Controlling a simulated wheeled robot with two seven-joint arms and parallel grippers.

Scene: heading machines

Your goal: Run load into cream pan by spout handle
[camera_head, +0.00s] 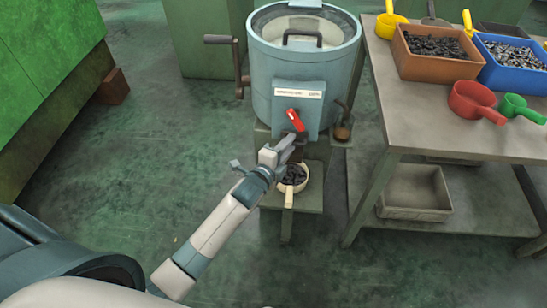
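A blue-grey drum machine (265,75) stands at the centre with a white label on its front. Its red spout handle (295,119) sticks out below the label. The cream pan (288,198) stands on a small stand under the spout, its handle pointing toward me, with dark pieces in it. My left gripper (290,141) is just below the red handle, in front of the spout. Its fingers are small and overlap the dark spout, so I cannot tell whether they are open or touch the handle. My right gripper is out of view.
A table (420,115) at the right holds a brown bin (430,65) and a blue bin (510,83) of small parts, a red scoop (474,101) and a green scoop (520,108). A cream tray (416,212) sits on its lower shelf. A crank (238,60) juts from the machine's left.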

